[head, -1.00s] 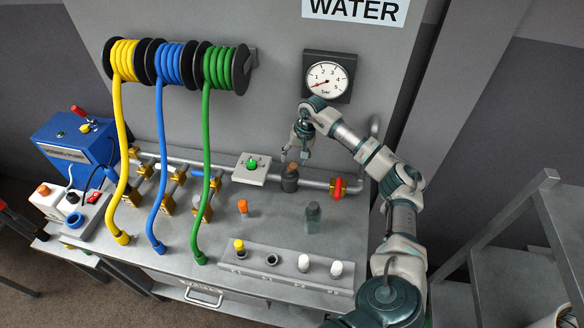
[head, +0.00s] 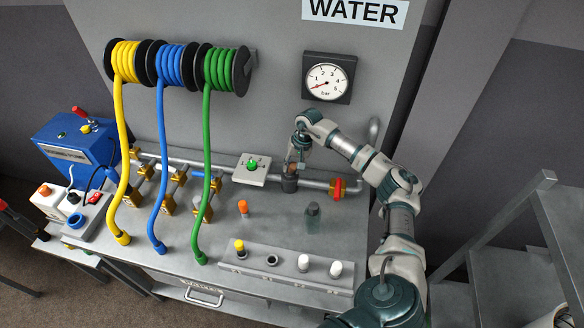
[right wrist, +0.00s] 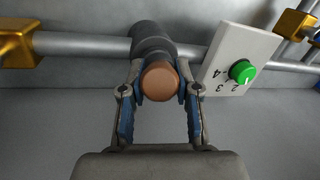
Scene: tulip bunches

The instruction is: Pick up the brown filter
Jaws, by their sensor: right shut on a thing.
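The brown filter (right wrist: 160,84) shows its round end between my right gripper's fingers in the right wrist view. In the head view only a little of it shows. It sits at the mouth of a dark round housing (head: 289,184) on the grey pipe; the housing also shows behind it in the right wrist view (right wrist: 150,42). My right gripper (right wrist: 160,90) is shut on the filter, one blue-padded finger on each side; in the head view it is above the housing (head: 291,163). My left gripper is not in view.
A white plate with a green knob (head: 252,165) is left of the housing, and a red valve handle (head: 337,188) is right. An orange piece (head: 243,207) and a grey-green bottle-like piece (head: 312,209) stand on the bench. A pressure gauge (head: 327,78) hangs above.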

